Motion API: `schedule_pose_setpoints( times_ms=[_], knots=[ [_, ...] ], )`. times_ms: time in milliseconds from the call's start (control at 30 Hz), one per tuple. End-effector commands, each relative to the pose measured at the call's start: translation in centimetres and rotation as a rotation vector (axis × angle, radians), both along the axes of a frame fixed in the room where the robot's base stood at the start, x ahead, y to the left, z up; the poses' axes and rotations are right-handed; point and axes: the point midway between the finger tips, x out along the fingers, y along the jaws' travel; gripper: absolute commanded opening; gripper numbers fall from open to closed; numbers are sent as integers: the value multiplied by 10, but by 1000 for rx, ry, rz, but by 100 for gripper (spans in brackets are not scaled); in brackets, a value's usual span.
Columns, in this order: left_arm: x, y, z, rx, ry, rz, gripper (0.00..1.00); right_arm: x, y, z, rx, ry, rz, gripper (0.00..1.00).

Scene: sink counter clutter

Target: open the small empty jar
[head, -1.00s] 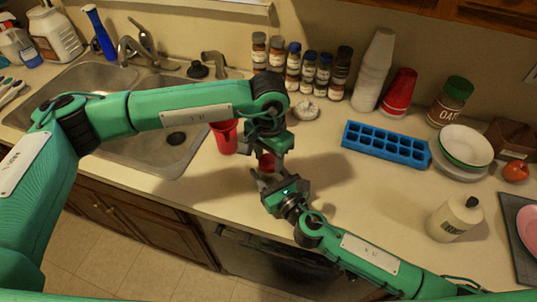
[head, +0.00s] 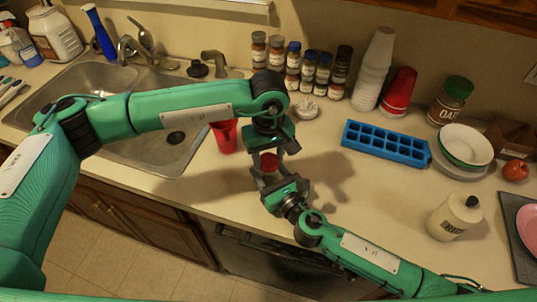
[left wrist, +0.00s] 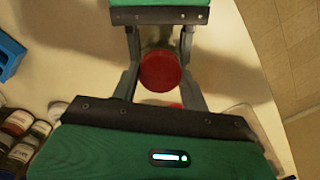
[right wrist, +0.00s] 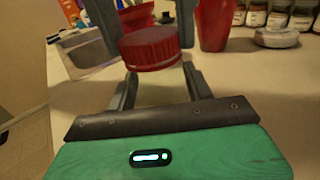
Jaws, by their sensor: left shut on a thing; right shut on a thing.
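The jar's red lid (head: 270,162) shows between my two grippers, above the counter near its front edge. It is a round red disc in the left wrist view (left wrist: 160,72) and a ribbed red cap in the right wrist view (right wrist: 150,48). My left gripper (head: 268,157) comes from above and is shut on the lid. My right gripper (right wrist: 160,88) comes from the front, lower down, and is shut on the jar. The jar's clear body is hard to make out between its fingers.
A red cup (head: 225,136) stands just left of the grippers, by the sink (head: 160,125). Spice jars (head: 292,68) line the wall behind. A blue ice tray (head: 386,144) and a white canister (head: 455,216) stand to the right. The counter between them is clear.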

Motion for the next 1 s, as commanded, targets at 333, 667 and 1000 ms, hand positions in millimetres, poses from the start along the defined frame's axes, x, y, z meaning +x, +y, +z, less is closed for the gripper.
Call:
schedule_pose_setpoints(
  times_ms=[333,667,1000],
  knots=[
    [0,0,1,1,0,574,18,0,0,0,0,0,0,0],
    [1,0,1,0,-1,1124,18,0,0,0,0,0,0,0],
    [1,0,1,0,0,1693,18,0,0,0,0,0,0,0]
  ],
)
